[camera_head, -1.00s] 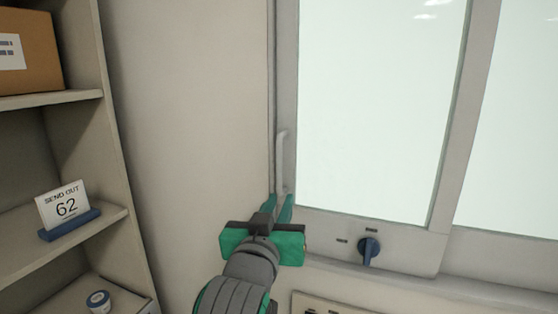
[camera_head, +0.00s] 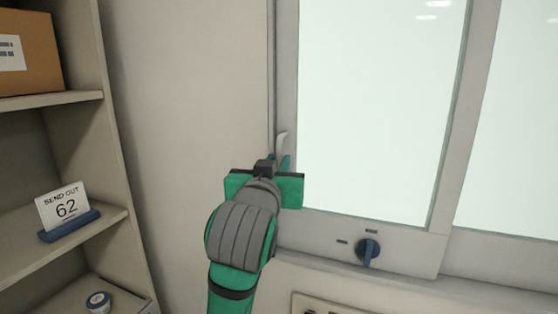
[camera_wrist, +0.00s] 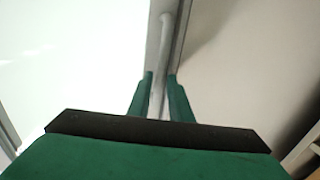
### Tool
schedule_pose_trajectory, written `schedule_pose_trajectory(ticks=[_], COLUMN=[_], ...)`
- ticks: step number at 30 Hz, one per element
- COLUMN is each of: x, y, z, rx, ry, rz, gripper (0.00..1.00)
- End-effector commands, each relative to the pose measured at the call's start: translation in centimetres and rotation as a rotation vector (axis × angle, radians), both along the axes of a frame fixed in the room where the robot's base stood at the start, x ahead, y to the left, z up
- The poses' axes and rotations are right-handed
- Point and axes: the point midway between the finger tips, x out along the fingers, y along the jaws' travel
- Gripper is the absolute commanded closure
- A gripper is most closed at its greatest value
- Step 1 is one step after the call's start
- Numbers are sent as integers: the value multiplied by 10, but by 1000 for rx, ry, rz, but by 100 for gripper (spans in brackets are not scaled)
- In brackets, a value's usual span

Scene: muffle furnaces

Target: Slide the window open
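The window sash (camera_head: 285,110) has a grey frame around a bright pane (camera_head: 380,100). A pale upright handle (camera_head: 281,145) is on its left stile; its lower part is hidden behind my gripper. My gripper (camera_head: 278,160) is at the handle. In the wrist view, the handle (camera_wrist: 166,45) runs between the two green fingers of my gripper (camera_wrist: 160,85), one on each side. The fingers look open, with only narrow gaps to the handle; contact is hard to tell. A blue knob (camera_head: 368,251) on the bottom rail has its grip roughly upright, below one of two small marks.
A second pane (camera_head: 515,130) lies to the right behind a grey stile. A panel (camera_head: 330,304) is below the sill.

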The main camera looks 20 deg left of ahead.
Motion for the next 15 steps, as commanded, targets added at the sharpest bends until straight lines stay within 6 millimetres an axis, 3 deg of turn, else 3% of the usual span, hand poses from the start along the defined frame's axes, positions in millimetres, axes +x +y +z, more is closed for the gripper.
schedule_pose_trajectory(ticks=[6, 15], x=[20, 23], y=[4, 4], z=[0, 0], rx=[0, 0], ry=[1, -1], rz=[1, 1], gripper=[82, 82])
